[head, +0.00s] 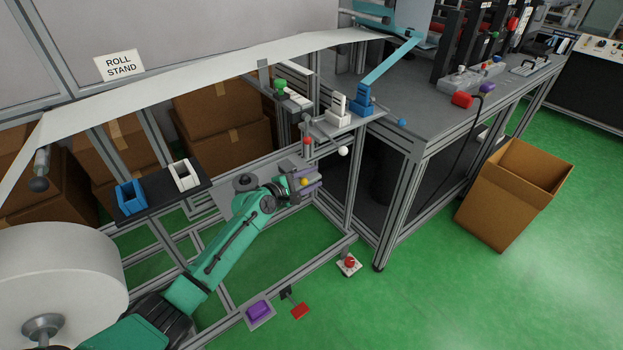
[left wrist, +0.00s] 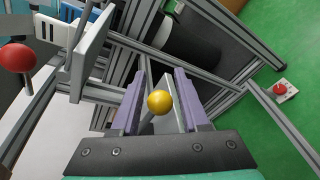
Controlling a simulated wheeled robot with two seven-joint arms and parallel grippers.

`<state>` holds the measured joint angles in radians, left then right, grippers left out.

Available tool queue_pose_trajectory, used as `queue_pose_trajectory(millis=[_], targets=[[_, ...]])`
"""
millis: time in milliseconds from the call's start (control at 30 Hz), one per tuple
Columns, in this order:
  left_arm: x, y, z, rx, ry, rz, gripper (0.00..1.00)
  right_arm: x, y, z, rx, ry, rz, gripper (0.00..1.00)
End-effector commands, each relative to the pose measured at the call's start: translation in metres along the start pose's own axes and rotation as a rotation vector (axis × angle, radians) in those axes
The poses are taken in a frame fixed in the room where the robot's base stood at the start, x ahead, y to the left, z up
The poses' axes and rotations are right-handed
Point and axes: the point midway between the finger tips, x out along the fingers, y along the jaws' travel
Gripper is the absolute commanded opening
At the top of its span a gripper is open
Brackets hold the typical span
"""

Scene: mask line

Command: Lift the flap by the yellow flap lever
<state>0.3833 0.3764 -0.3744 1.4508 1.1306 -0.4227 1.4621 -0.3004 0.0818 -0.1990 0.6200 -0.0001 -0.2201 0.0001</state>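The yellow flap lever shows as a small yellow ball knob (head: 304,181). In the left wrist view the yellow knob (left wrist: 160,101) sits between the two purple fingers of my left gripper (left wrist: 160,76), with a visible gap on both sides. My left gripper (head: 312,182) is open around the knob in the head view, beside the metal frame. A light grey plate (left wrist: 172,92) shows behind the knob in the left wrist view; I cannot tell whether it is the flap. My right gripper is not in view.
A red knob (left wrist: 16,57) on a rod stands left in the left wrist view; a white ball knob (head: 343,151) is near my gripper. Frame rails surround the gripper. A red button box (head: 349,264) is on the floor. An open carton (head: 507,205) stands right.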

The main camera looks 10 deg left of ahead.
Motion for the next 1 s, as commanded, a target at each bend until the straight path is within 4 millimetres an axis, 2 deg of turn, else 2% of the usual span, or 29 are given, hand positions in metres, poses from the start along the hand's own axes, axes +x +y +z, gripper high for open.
queue_pose_trajectory(millis=[33, 100, 1000], targets=[[-0.0002, 0.0000, -0.0001, 0.000, 0.000, 0.000, 0.21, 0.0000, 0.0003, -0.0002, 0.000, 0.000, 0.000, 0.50], [-0.0003, -0.0001, -0.0002, 0.000, 0.000, 0.000, 0.00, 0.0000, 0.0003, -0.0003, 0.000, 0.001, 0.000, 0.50], [-0.0005, -0.0008, -0.0004, -0.001, 0.001, -0.001, 0.00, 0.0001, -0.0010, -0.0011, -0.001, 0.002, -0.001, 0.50]])
